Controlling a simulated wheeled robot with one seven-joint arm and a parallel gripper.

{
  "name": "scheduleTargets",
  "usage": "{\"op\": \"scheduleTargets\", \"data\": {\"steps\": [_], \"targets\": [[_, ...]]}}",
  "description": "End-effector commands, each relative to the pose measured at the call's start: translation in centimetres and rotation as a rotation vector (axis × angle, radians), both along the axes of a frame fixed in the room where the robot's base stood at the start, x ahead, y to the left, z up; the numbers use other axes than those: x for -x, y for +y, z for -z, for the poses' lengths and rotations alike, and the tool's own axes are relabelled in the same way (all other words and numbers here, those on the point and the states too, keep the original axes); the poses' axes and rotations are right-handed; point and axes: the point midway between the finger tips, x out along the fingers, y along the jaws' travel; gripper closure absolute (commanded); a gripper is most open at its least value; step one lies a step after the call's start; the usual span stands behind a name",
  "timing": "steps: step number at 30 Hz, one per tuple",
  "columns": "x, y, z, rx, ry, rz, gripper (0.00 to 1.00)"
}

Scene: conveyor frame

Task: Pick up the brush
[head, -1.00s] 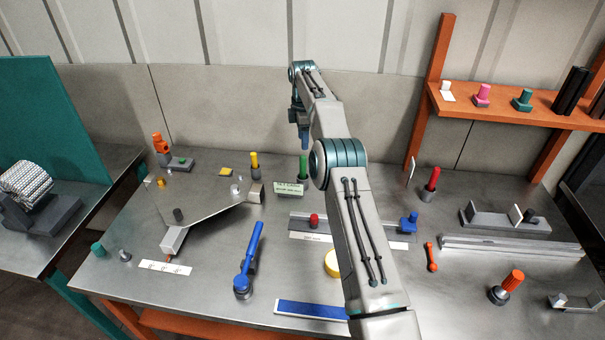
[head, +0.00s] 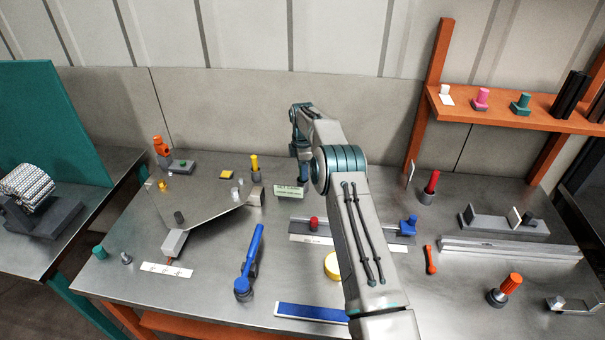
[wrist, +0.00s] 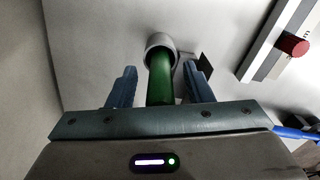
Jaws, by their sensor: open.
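A green handle (wrist: 161,80) stands in a grey round holder (wrist: 160,46) in the wrist view; it appears to be the brush, though no bristles show. My gripper (wrist: 160,70) is open, with one blue finger on each side of the handle. A gap shows on both sides, so the fingers do not visibly touch it. In the head view my gripper (head: 303,178) is low over the back middle of the bench, and the green handle is hidden behind it.
A small label stand (head: 289,191) is close in front of my gripper. A yellow-handled piece (head: 254,162) stands to the left. A rail with a red knob (head: 314,223) lies in front. A blue long-handled tool (head: 250,265) lies front left. A red-handled piece (head: 432,183) stands right.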

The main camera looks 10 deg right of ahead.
Motion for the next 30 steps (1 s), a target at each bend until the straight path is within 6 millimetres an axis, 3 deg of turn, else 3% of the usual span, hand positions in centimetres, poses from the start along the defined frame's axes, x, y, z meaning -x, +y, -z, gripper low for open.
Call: {"op": "scheduleTargets", "data": {"steps": [3, 8, 9, 20, 27, 30], "targets": [[0.0, 0.0, 0.0, 0.000, 0.000, 0.000, 0.54], [0.0, 0.0, 0.0, 0.000, 0.000, 0.000, 0.96], [0.0, 0.0, 0.0, 0.000, 0.000, 0.000, 1.00], [0.0, 0.0, -0.8, 0.000, -0.001, 0.000, 1.00], [0.0, 0.1, -5.1, 0.001, -0.002, -0.002, 1.00], [0.3, -1.9, -6.0, 0.001, -0.001, -0.004, 1.00]]}}
